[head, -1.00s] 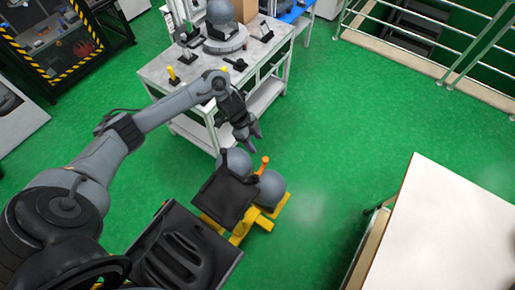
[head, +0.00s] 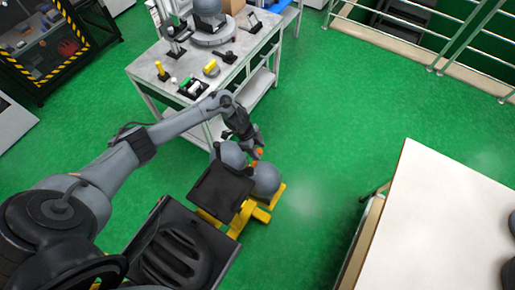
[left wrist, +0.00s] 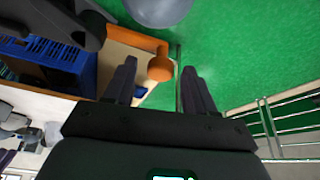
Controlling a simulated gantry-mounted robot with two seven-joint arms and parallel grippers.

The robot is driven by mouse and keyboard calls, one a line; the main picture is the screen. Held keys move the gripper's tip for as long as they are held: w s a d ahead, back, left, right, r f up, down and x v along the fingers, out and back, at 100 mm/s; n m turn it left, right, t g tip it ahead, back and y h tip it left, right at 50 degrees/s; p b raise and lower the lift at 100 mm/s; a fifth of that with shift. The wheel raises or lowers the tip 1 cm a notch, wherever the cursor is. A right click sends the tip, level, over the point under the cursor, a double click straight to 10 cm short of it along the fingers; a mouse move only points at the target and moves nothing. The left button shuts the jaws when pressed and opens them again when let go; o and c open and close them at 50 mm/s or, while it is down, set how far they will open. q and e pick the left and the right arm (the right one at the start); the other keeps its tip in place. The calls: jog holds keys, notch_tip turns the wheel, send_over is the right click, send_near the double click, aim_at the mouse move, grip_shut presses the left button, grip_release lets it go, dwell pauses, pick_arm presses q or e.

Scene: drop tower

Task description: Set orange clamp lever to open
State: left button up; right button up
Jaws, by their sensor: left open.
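The orange clamp lever (head: 257,154) stands on the yellow-based fixture (head: 236,229), beside grey spheres (head: 266,179). In the head view my left gripper (head: 255,146) is right above the lever and hides much of it. In the left wrist view the lever's round orange knob (left wrist: 160,68) shows between the two open fingers. I see a gap on both sides of the knob, so the fingers are not shut on it. My right gripper is not in view.
A black plate (head: 221,193) and a black tray (head: 180,250) are close by the fixture on the left. A grey workbench (head: 145,68) stands behind. A white table (head: 450,225) is at right. Green floor between is clear.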

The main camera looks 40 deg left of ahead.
pick_arm(q)
grip_shut()
dwell(0.4)
